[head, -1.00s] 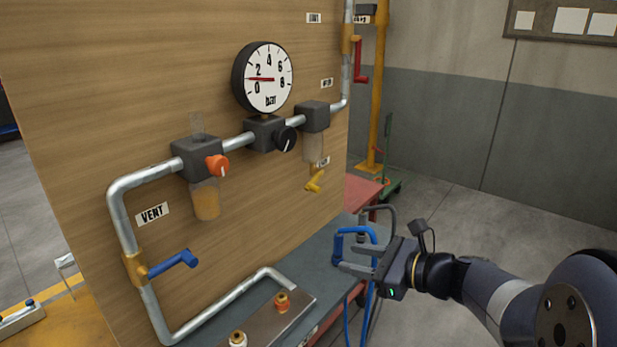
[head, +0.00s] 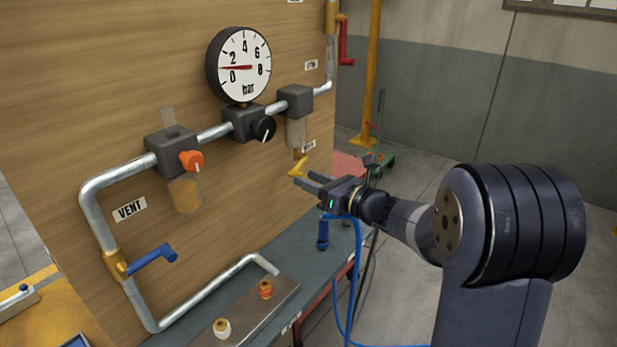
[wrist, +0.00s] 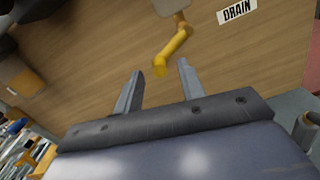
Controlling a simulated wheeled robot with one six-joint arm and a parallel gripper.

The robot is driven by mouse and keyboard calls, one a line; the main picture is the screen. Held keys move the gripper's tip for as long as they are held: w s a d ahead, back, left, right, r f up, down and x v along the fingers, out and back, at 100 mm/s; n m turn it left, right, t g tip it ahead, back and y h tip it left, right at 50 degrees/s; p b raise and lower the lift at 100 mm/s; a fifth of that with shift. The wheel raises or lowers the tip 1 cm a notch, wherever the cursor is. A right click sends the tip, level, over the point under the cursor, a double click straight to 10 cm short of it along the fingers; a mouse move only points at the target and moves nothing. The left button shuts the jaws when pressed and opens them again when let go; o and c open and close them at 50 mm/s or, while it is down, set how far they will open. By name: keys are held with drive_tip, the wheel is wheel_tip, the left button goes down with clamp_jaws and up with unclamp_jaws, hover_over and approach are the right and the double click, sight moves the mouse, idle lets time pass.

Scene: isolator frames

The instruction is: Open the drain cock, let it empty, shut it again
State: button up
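The drain cock is a small yellow lever (head: 298,168) under the clear bowl (head: 296,133) of the right-hand unit on the wooden panel. In the wrist view the yellow lever (wrist: 172,48) slants down and left from its brass pivot, beside the DRAIN label (wrist: 237,11). My gripper (head: 306,182) is open, its fingers pointing at the panel close to the lever. In the wrist view the lever's lower end lies just beyond the gap between my fingertips (wrist: 160,75). I cannot tell whether they touch it.
The gauge (head: 239,65) reads a little above 1 bar. An orange knob (head: 191,161), a black knob (head: 264,128), a blue vent lever (head: 152,260) and a red lever (head: 346,45) are on the pipework. A blue hose (head: 354,270) hangs below my gripper.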

drive_tip(key=shift+w+a, duration=0.3)
drive_tip(key=shift+a, duration=0.1)
clamp_jaws()
